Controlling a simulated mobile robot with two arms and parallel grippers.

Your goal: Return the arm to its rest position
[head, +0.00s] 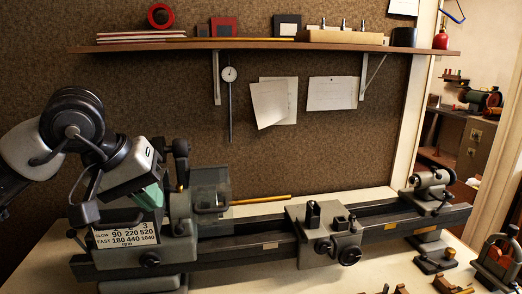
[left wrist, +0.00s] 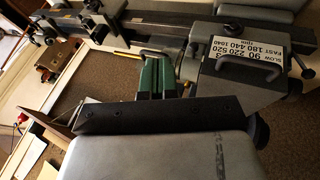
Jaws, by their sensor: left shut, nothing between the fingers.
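My left arm comes in from the left in the head view, bent in front of the brown wall panel. Its left gripper (head: 149,198) has green fingers and hangs in front of the grey lathe (head: 375,214), near the headstock's speed plate (head: 127,234). In the left wrist view the green fingers of the left gripper (left wrist: 153,76) are together, with nothing between them. The lathe headstock (left wrist: 235,60) is beside them in that picture; I cannot tell the exact gap. My right gripper is in neither view.
A wooden shelf (head: 240,44) with boxes and tools runs along the wall. A clear guard (head: 211,188) and a brass-coloured rod (head: 262,199) are at the headstock. Small fixtures, including a red-and-black one (head: 497,262), stand at the bench's right front.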

